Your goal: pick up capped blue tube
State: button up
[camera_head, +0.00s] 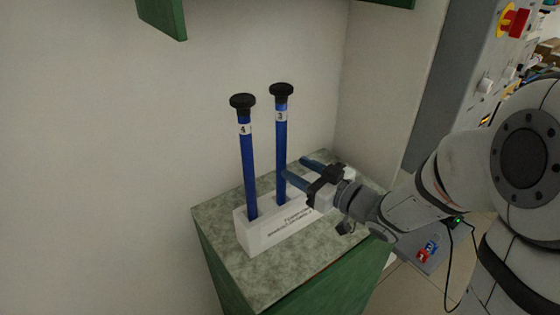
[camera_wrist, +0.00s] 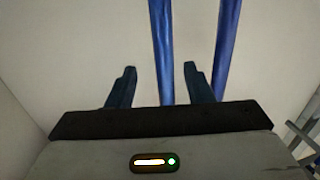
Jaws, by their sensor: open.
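Two upright blue tubes with black caps stand in a white block (camera_head: 258,236). The one labelled 4 (camera_head: 249,165) is at the left. The one labelled 3 (camera_head: 281,145) is to its right. My gripper (camera_head: 294,171) is beside the lower part of tube 3, reaching in from the right. In the wrist view, my gripper (camera_wrist: 160,68) is open, with one blue tube (camera_wrist: 162,45) showing between its fingers. Another blue tube (camera_wrist: 227,45) shows to the right of the right finger. The caps are outside the wrist view. I cannot tell whether a finger touches a tube.
The block, with printed text on its front, sits on a green speckled cabinet top (camera_head: 270,275). Walls stand behind and at the right of it. A green overhead shelf (camera_head: 163,17) hangs above. A grey panel with a red button (camera_head: 514,22) is at the right.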

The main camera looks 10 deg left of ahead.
jog(key=shift+a+r, duration=0.1)
jog(key=shift+a, duration=0.35)
jog(key=p+x, duration=0.2)
jog(key=x, duration=0.5)
jog(key=shift+r, duration=0.15)
grip_shut()
jog(key=shift+s+r, duration=0.1)
